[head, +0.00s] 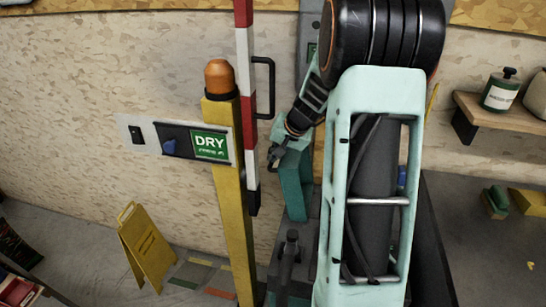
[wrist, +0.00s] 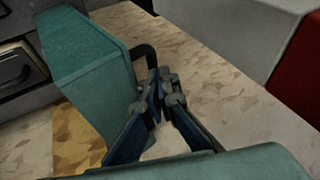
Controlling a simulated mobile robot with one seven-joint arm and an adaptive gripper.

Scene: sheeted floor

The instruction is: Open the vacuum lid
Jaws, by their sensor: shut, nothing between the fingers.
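My gripper (head: 274,156) is at the centre left of the head view. In the wrist view its dark fingers (wrist: 160,84) come together at the tips with nothing seen between them. A teal box-like part (wrist: 95,75) is just left of the fingers, with a curved black handle (wrist: 146,54) at its edge. The fingertips are close to the handle; I cannot tell whether they touch. A teal part (head: 296,185) also shows below my gripper in the head view. I cannot tell for sure which part is the vacuum lid.
A red-and-white striped bar (head: 244,60) with a black handle (head: 264,85) stands left of my gripper. A yellow post (head: 233,190) carries a DRY panel (head: 210,145). A yellow floor sign (head: 146,247) is lower left. A wooden shelf (head: 505,113) is on the right.

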